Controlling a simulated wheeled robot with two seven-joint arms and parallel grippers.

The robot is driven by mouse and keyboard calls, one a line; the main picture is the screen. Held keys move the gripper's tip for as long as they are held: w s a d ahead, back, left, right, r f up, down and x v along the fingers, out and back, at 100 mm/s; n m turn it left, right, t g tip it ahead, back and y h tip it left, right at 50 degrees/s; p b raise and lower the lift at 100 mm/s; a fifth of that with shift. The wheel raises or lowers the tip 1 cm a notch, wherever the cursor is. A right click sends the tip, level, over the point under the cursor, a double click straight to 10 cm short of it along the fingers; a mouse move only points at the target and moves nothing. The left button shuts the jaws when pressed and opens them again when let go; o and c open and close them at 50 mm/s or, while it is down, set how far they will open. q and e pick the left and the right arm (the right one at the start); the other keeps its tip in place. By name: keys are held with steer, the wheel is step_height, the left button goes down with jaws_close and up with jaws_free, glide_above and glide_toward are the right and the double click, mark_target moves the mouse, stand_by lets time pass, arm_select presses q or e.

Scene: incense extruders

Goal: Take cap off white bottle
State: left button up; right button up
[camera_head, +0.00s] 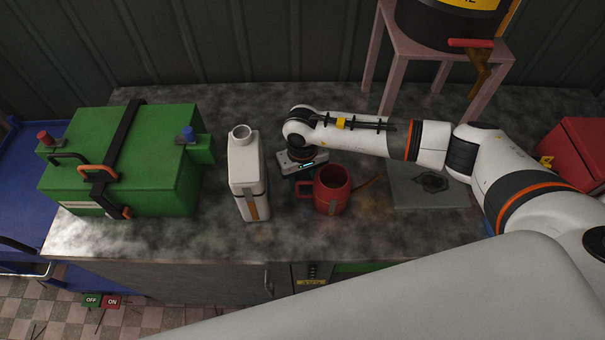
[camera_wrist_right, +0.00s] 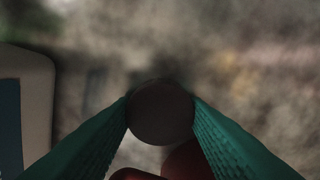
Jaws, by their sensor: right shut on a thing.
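The white bottle (camera_head: 246,178) stands upright on the counter, left of the red mug. Its neck (camera_head: 242,132) shows as an open ring with no cap on it. My right gripper (camera_wrist_right: 160,110) is shut on a dark round cap (camera_wrist_right: 161,113), held between its two green fingertips. In the head view the right hand is just behind the mug and right of the bottle, apart from the bottle; its fingertips and the cap are hidden there. My left gripper is not in view.
The red mug (camera_head: 332,190) stands close in front of the right hand. A green box (camera_head: 135,160) with a black strap is at the left. A grey flat plate (camera_head: 415,196) lies at the right, under my right arm. The counter (camera_head: 225,235) is bare along its front edge.

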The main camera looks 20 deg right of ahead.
steer(key=shift+f, duration=0.15)
steer(key=o, duration=1.1)
